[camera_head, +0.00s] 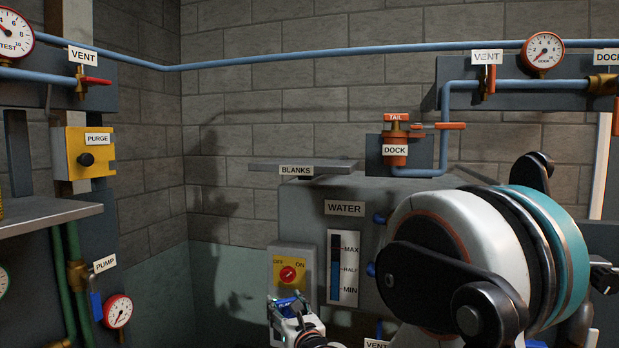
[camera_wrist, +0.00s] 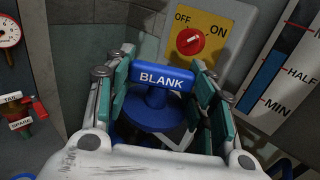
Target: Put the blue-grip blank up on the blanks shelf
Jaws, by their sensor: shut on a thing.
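The blue-grip blank (camera_wrist: 160,80) has a blue grip bar lettered BLANK on a round blue body. In the wrist view it sits between the teal pads of my gripper (camera_wrist: 165,92), which is shut on it. In the head view my gripper (camera_head: 297,318) is low at bottom centre, in front of the water tank, with a bit of the blue blank (camera_head: 288,303) showing at its top. The blanks shelf (camera_head: 300,168) is a thin grey ledge labelled BLANKS, well above my gripper. Its top is seen nearly edge-on, and nothing visible stands on it.
The yellow OFF/ON switch (camera_head: 289,272) with a red knob is just above my gripper. The water gauge (camera_head: 343,268) is right of it. The orange DOCK valve (camera_head: 396,148) stands right of the shelf. My arm fills the lower right. Open space lies left of the tank.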

